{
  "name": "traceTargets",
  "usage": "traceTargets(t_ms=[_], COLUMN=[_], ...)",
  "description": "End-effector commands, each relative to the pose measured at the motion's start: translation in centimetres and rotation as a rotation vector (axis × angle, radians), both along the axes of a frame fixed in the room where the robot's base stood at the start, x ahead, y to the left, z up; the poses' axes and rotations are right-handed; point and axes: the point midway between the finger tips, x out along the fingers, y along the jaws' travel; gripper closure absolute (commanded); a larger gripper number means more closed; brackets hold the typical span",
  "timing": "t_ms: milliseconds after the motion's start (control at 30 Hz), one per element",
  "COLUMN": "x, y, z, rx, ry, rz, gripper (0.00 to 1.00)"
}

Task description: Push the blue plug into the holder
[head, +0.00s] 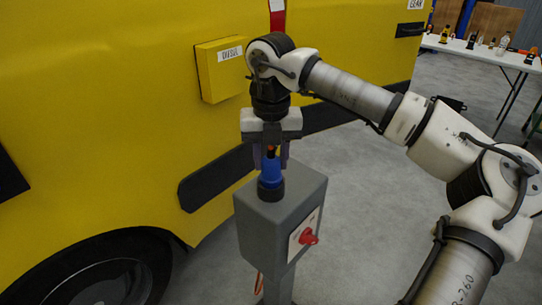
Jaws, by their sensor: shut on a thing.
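The blue plug (271,172) stands upright at the top of the grey box on a post. My gripper (271,156) points straight down from above and is shut on the plug's upper part, with a finger on each side. A dark and reddish tip of the plug shows between the fingers. The plug's lower end meets a black round holder (270,191) on the box top. How deep the plug sits in the holder cannot be told from this view.
The grey box (262,232) has a red rotary switch (308,237) on its front. A yellow vehicle (110,120) with a wheel (105,285) and a yellow "DIESEL" box (221,70) stands close behind. A white table (480,52) with small items is far right. Floor between is clear.

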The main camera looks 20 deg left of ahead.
Motion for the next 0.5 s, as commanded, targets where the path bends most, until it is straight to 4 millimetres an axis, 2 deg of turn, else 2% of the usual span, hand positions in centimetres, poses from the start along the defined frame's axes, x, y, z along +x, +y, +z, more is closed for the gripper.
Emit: traceTargets(t_ms=[33, 200, 233, 500], x=[0.01, 0.01, 0.01, 0.01], y=[0.00, 0.00, 0.00, 0.00], z=[0.06, 0.05, 0.05, 0.08], rx=[0.000, 0.000, 0.000, 0.000], ry=[-0.001, -0.001, 0.000, 0.000], rz=[0.000, 0.000, 0.000, 0.000], gripper=[0.61, 0.39, 0.37, 0.37])
